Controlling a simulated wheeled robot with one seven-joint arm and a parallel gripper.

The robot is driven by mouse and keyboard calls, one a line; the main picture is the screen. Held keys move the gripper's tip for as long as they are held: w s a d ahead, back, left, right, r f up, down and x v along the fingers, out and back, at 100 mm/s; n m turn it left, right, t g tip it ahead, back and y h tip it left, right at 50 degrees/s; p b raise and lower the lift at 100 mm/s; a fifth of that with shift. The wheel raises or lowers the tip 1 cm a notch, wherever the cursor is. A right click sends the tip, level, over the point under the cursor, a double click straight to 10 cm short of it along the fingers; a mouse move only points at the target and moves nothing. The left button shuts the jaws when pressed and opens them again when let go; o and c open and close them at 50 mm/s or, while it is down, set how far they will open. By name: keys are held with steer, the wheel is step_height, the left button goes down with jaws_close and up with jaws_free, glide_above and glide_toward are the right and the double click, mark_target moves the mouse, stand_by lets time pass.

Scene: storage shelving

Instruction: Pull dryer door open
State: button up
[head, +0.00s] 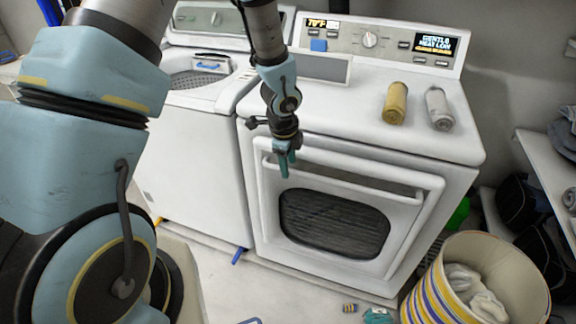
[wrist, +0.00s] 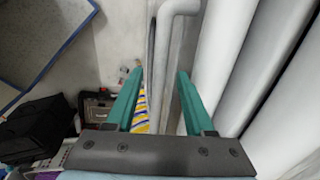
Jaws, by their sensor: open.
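The white dryer (head: 360,125) stands right of centre in the head view. Its front door (head: 262,205) with a dark oval window (head: 333,222) looks shut. A white bar handle (head: 350,182) runs across the door's upper part. My gripper (head: 285,164) is at the left end of the handle, fingers pointing down. In the wrist view the teal fingers of my gripper (wrist: 160,78) are apart, and the handle bar (wrist: 166,60) shows in the gap between them. Whether either finger touches the bar cannot be told.
A washer (head: 195,140) stands left of the dryer. A striped basket (head: 440,290) with cloth is on the floor at the lower right. A yellow can (head: 395,103) and a grey can (head: 438,108) lie on the dryer top. Small items lie on the floor before the door.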

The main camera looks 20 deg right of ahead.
steer(key=shift+d+f, duration=0.1)
steer(key=shift+f, duration=0.5)
jaws_close()
steer(key=shift+w, duration=0.1)
stand_by(1.0)
